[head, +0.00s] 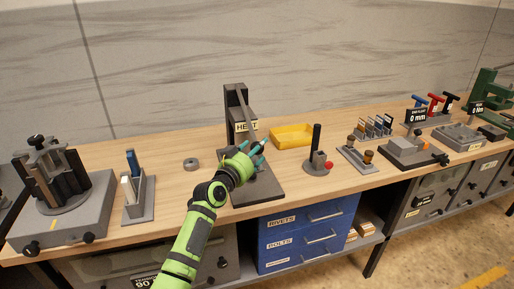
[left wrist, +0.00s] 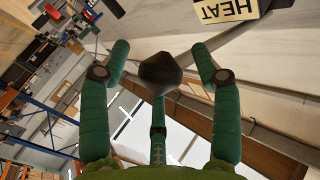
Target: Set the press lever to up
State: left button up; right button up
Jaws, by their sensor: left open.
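The press (head: 236,100) is a dark upright frame on a flat base plate, with a HEAT label (head: 245,126) on its front. My left gripper (head: 260,146) is in front of the press, just below the label, and its hand hides part of the press. In the left wrist view my left gripper (left wrist: 160,85) is open. A dark faceted knob (left wrist: 161,72), apparently the end of the press lever, sits between its spread fingers. I cannot tell whether they touch it. My right gripper is not in view.
A post with a red knob (head: 318,150) stands to the right, and a grey ring (head: 193,164) lies to the left. Blue drawers (head: 305,236) are under the bench. Bare wood (head: 165,160) is free left of the press.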

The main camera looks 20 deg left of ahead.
pick_arm(q)
jog(key=shift+w+d, duration=0.15)
jog(key=shift+w, duration=0.35)
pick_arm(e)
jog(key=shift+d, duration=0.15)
